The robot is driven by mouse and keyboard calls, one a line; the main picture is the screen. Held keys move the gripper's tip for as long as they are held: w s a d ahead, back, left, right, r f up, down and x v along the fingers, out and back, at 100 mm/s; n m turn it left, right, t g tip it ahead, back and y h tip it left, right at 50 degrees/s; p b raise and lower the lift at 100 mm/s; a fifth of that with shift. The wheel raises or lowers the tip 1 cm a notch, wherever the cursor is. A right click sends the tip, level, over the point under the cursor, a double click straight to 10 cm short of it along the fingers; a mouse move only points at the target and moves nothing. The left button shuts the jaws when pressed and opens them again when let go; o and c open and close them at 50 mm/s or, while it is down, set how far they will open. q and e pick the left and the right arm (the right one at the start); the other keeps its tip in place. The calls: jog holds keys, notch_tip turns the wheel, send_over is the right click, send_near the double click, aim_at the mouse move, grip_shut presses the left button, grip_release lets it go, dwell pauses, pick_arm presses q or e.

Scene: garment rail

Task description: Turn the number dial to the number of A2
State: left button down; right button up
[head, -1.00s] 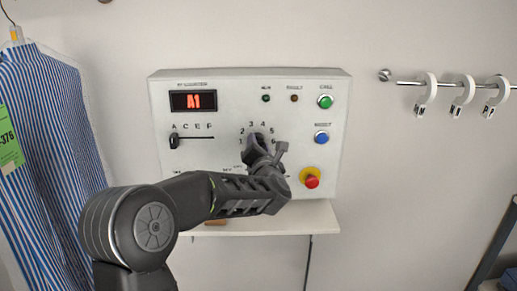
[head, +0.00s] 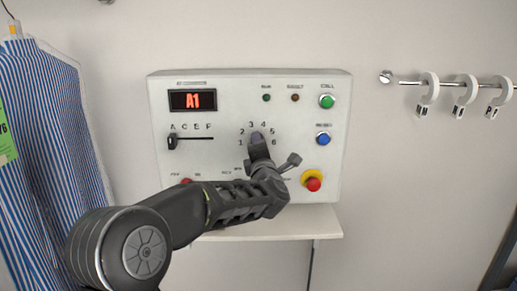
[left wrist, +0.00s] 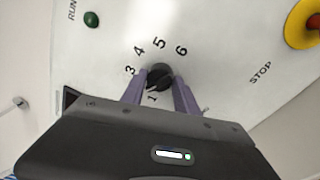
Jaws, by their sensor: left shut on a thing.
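The number dial (left wrist: 158,74) is a dark round knob on the white control panel (head: 225,105), ringed by printed numbers. My left gripper (left wrist: 160,86) is shut on the dial, a purple-grey finger on each side. In the head view the left gripper (head: 258,143) covers most of the dial. A pale mark on the dial appears to point toward 1 in the left wrist view; the 2 is hidden there. The letter slider (head: 172,142) stands at the left end, under A. My right gripper is not in view.
A red stop button on a yellow base (head: 313,181) sits right of my left wrist. Green (head: 327,101) and blue (head: 323,138) buttons are above it. A shelf (head: 300,224) juts out below the panel. A striped shirt (head: 45,150) hangs left; a rail with hooks (head: 460,86) is right.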

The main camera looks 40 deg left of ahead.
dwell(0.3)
pick_arm(q)
jog(key=c, duration=0.9)
grip_release()
jog(key=b+v, duration=0.2)
jog(key=v, duration=0.6)
jog(key=shift+w, duration=0.1)
